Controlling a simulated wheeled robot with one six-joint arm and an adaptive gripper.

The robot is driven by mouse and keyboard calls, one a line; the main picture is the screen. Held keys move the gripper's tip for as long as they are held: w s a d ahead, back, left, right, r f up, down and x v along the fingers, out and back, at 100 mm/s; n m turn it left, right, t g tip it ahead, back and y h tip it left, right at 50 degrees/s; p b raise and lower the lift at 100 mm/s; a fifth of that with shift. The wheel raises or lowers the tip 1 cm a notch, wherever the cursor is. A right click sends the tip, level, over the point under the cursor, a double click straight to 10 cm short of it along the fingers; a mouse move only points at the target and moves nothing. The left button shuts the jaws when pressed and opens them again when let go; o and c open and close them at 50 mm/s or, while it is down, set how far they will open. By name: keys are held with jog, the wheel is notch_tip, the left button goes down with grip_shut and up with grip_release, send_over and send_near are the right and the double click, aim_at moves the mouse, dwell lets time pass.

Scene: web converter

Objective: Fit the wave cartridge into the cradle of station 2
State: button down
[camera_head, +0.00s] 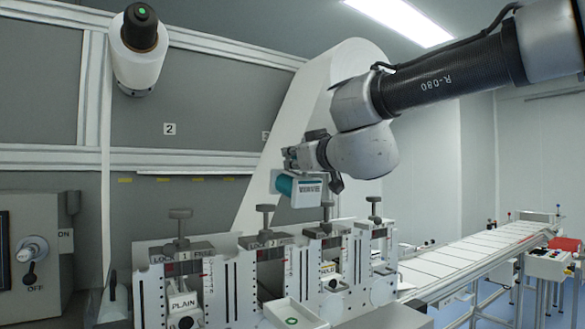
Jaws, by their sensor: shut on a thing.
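My gripper (308,165) is shut on the wave cartridge (306,190), a white block with a teal side and a dark-lettered front plate. The lettering is too small to read surely. The gripper holds it in the air above the row of stations, above and to the right of station 2. The fingertips are partly hidden. Station 2 (266,241) has a lock plate marked 2 with a knob on top. Its cradle (270,277) is a dark opening between two white slotted side plates, and no cartridge shows in it.
Station 1 (183,252) at left holds a cartridge marked PLAIN (183,304). A white tray (300,309) with a green ring stands before station 2. A conveyor (470,257) runs off right.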

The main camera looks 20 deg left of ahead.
jog(key=w+d+f+m+t+h, duration=0.2)
jog(key=w+d+f+m+h, duration=0.25)
jog(key=w+d+f, duration=0.4)
jog(key=w+d+f+m+t+h, duration=0.3)
jog(key=w+d+f+h, duration=0.25)
jog(key=d+f, duration=0.6)
jog(key=d+f+m+g+h, duration=0.1)
jog(key=d+f+m+h, duration=0.15)
jog(key=d+f, duration=0.75)
jog(key=d+f+m+h, duration=0.1)
jog(key=d+f+h, duration=0.3)
jog(key=d+f, duration=0.55)
jog(key=s+a+r+n+g+y, duration=0.15)
jog(key=a+r+y, duration=0.3)
jog(key=a, duration=0.55)
jog(key=s+a+r+n+y, duration=0.25)
jog(key=a+r, duration=0.35)
jog(key=a, duration=0.4)
jog(key=s+a+r+n+g+y, duration=0.1)
jog(key=s+a+r+n+y, duration=0.25)
jog(key=a, duration=0.65)
jog(key=s+a+r+n+g+y, duration=0.3)
jog(key=s+a+r, duration=0.3)
jog(key=a, duration=0.4)
jog(key=shift+a+r+n+y, duration=0.15)
jog(key=shift+a+n+y, duration=0.3)
jog(key=shift+y, duration=0.45)
jog(key=shift+g, duration=0.25)
jog(key=shift+d, duration=0.1)
